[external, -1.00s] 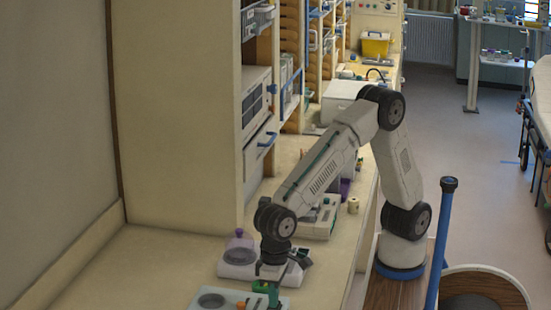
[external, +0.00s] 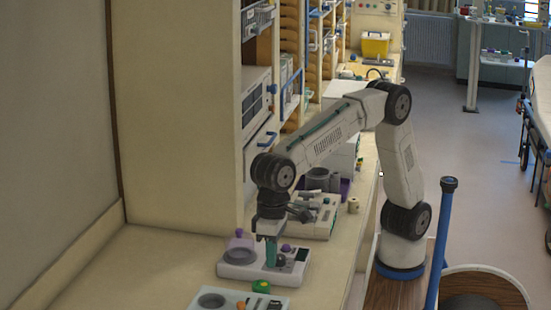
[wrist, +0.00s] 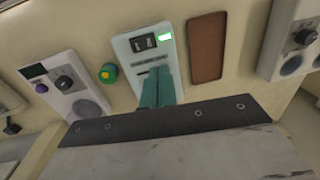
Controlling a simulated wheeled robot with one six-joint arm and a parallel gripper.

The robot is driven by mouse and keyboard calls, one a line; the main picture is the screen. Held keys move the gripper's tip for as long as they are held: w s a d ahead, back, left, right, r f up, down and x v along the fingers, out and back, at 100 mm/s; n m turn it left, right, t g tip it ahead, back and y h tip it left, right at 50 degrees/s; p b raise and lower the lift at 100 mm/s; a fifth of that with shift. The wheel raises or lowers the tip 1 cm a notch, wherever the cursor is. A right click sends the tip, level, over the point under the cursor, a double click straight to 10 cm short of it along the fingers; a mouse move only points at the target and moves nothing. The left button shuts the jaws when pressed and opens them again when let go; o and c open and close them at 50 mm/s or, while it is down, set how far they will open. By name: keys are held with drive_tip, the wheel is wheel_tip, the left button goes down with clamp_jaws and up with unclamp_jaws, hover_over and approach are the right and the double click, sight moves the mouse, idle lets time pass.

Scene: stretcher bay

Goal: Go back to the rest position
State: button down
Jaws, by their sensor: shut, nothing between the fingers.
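My gripper (external: 271,265) hangs pointing down over the counter, its teal fingers together with nothing between them. In the external view it overlaps a white device (external: 232,270) with a round grey pad and a purple knob. I cannot tell the exact height of the fingertips above the counter. In the wrist view the closed fingers of my gripper (wrist: 160,76) cover the lower part of a pale device (wrist: 122,44) with a lit green display.
A green button with a yellow part (external: 261,287) sits in front of the white device. Another white device (external: 205,304) is cut off by the bottom edge. A brown pad (wrist: 207,47) lies right of the pale device. The counter's left part (external: 150,265) is bare.

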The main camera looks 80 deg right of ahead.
idle(0.6)
drive_tip(key=s+d+f+n+h, duration=0.1)
drive_tip(key=d+n, duration=0.1)
drive_tip(key=d, duration=1.2)
drive_tip(key=s+d+f+n, duration=0.1)
drive_tip(key=d+f+n, duration=0.15)
drive_tip(key=d, duration=1.25)
drive_tip(key=s+d+m, duration=0.2)
drive_tip(key=s+d, duration=0.3)
drive_tip(key=d, duration=0.6)
drive_tip(key=s+d+f+m+t, duration=0.1)
drive_tip(key=s+d, duration=0.4)
drive_tip(key=d, duration=0.6)
drive_tip(key=shift+d+m, duration=0.2)
drive_tip(key=shift+m, duration=0.55)
drive_tip(key=shift+s, duration=0.1)
